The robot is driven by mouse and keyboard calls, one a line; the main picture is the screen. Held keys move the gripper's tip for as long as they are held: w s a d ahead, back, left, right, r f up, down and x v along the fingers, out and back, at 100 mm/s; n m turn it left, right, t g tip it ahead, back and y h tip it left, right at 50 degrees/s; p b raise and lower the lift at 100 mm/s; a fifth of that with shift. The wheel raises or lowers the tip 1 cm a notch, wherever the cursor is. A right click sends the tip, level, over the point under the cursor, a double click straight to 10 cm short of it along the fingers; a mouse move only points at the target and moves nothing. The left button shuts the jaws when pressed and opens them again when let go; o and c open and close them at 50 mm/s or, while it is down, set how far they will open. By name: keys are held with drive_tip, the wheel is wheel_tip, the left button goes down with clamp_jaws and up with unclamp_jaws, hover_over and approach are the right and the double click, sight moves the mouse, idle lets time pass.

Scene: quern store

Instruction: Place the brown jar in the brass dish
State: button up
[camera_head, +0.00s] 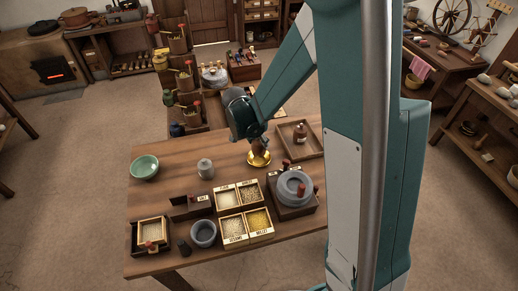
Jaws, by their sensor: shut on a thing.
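My gripper (257,137) points down over the far middle of the wooden table. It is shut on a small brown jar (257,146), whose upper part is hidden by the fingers. The shiny brass dish (260,162) is directly below the jar. The jar covers the dish's far part in this view; I cannot tell whether it touches the dish or hangs just above it.
A wooden tray (314,150) with a dark brown bottle (300,133) is right of the dish. A grey lidded pot (205,169) and green bowl (144,167) stand left. Grain boxes (232,226) and a stone quern (294,188) are nearer.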

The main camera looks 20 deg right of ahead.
drive_tip(key=shift+f, duration=0.4)
drive_tip(key=shift+f+b, duration=0.35)
drive_tip(key=shift+f, duration=1.5)
drive_tip(key=shift+f, duration=0.1)
drive_tip(key=o, duration=1.4)
drive_tip(key=p+v, duration=0.2)
drive_tip(key=v, duration=1)
